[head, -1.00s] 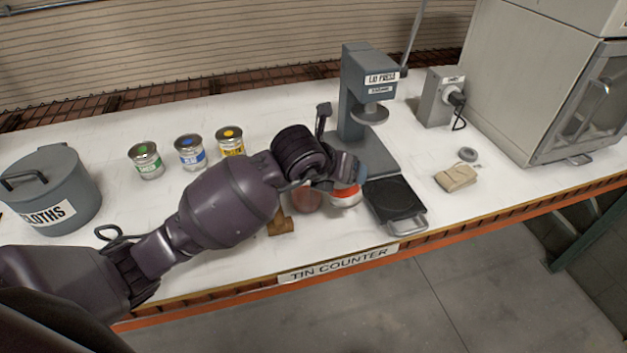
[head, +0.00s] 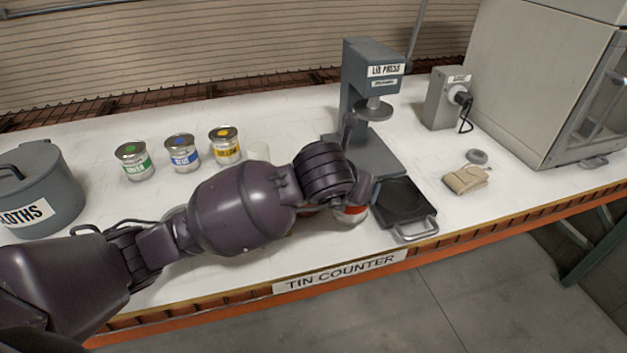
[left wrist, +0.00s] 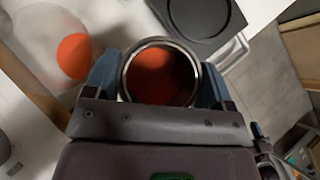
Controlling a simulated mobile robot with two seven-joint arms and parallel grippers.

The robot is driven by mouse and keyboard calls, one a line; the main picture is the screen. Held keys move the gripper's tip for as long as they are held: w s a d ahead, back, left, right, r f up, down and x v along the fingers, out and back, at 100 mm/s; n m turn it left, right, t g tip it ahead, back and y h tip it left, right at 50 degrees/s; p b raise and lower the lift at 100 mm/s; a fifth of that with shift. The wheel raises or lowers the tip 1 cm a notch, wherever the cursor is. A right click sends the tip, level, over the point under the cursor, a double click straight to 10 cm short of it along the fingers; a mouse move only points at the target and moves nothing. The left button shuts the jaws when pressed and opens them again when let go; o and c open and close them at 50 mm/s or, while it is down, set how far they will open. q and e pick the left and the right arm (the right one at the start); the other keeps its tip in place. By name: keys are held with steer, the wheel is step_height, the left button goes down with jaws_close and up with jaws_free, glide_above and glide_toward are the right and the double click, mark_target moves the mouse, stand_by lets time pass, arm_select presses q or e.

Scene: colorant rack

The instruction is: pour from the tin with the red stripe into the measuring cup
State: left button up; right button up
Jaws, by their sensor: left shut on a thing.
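The tin with the red stripe (head: 350,213) is low over the front of the counter, mostly behind my left wrist in the head view. In the left wrist view, its round open mouth (left wrist: 160,75) shows dark red inside. My left gripper (left wrist: 158,82) is shut on it, one finger on each side. Its tilt is unclear. A translucent round vessel, apparently the measuring cup (left wrist: 50,28), is beside the tin at the left of the wrist view, with an orange-red patch in it. My arm hides most of it in the head view. My right gripper is not in view.
A lid press (head: 372,95) stands behind, with a black plate (head: 402,203) right of the tin. Green (head: 135,162), blue (head: 183,153) and yellow (head: 226,146) striped tins stand at the back left. A grey cloths bin (head: 45,190) is at far left.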

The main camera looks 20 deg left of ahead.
arm_select(q)
steer(key=shift+f, duration=0.1)
steer(key=shift+r+p, duration=0.35)
steer(key=shift+r, duration=0.55)
step_height(320, 180, up, 3)
steer(key=shift+r+p, duration=0.1)
steer(key=shift+p, duration=0.8)
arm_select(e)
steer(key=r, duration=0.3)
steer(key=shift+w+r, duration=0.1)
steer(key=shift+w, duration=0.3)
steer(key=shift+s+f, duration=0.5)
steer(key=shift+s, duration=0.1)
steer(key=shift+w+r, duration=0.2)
